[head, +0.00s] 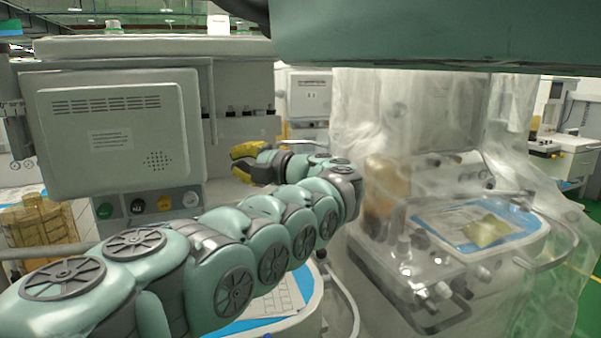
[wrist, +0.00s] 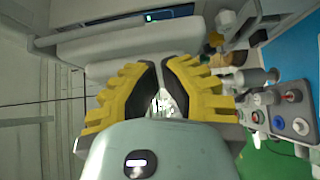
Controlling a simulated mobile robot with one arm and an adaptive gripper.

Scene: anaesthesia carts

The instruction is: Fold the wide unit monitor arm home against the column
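A grey monitor (head: 115,185), its vented back towards me, stands at the left of the head view in front of a broad grey unit (head: 240,75). This looks like the wide unit. I cannot make out the monitor's support arm or its joint to the column. My gripper (head: 236,161) has yellow ridged fingers and is right of the monitor, apart from it in the picture. In the wrist view my gripper (wrist: 164,62) has its fingertips apart with nothing visibly held. A pale grey slab (wrist: 110,48) lies just beyond the fingers; whether they touch it is unclear.
A unit under clear plastic sheeting (head: 430,120) stands at the right, with a blue-lined tray (head: 540,226) in front. Coloured round connectors (head: 163,203) sit below the monitor. A white-edged work surface (head: 312,312) lies beneath my arm. Green floor (head: 592,250) shows far right.

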